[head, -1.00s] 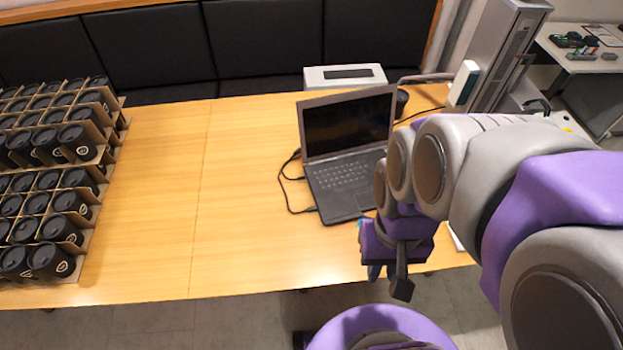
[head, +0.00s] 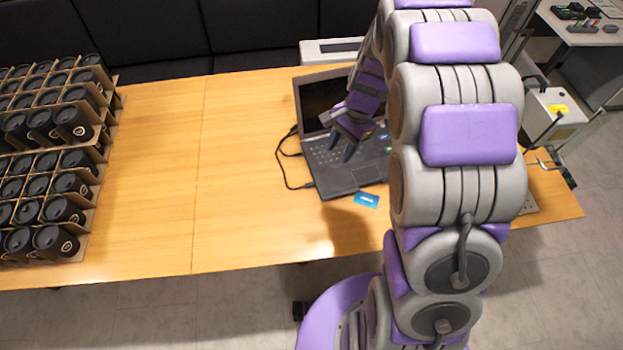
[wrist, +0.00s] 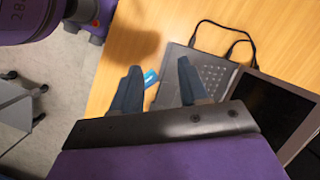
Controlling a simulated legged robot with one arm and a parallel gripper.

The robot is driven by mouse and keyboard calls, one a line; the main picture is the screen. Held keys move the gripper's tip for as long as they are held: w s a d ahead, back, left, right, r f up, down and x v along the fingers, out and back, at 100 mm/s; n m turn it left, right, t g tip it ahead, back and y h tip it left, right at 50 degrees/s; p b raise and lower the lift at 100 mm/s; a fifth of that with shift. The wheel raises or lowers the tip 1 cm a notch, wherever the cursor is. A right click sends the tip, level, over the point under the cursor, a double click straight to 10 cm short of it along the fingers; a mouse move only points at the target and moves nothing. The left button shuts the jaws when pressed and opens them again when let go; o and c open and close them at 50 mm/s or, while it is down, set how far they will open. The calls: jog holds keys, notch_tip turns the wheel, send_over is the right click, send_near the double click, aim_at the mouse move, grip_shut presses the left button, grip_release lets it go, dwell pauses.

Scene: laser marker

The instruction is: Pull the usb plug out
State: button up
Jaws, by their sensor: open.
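A black laptop (head: 350,176) stands open on the wooden table. A thin black cable (head: 281,165) loops out from its left side, with ends at the laptop's edge. One small dark plug (head: 312,186) shows near the front left corner; I cannot tell for certain which end is the usb plug. The cable (wrist: 228,30) also shows at the top of the wrist view, beside the laptop (wrist: 212,72). My gripper (head: 346,142) is over the laptop's keyboard in the head view, apart from the cable. In the wrist view its two blue fingers (wrist: 160,75) are spread, with nothing held between them.
A blue card (head: 367,199) lies on the table before the laptop. Racks of black lidded cups (head: 45,180) fill the left end. A light grey box (head: 330,48) stands behind the laptop. The middle left of the table (head: 230,160) is clear.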

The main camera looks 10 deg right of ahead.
aim_at(309, 184)
jog(key=w+f+m+y+p, duration=0.1)
jog(key=w+f+m, duration=0.4)
jog(key=w+f, duration=0.7)
jog(key=shift+t, duration=0.3)
jog(key=x, duration=0.6)
jog(key=s+b+x, duration=0.1)
jog(key=x, duration=1.2)
jog(key=shift+s+f+b, duration=0.3)
jog(key=shift+s+b, duration=0.1)
grip_shut()
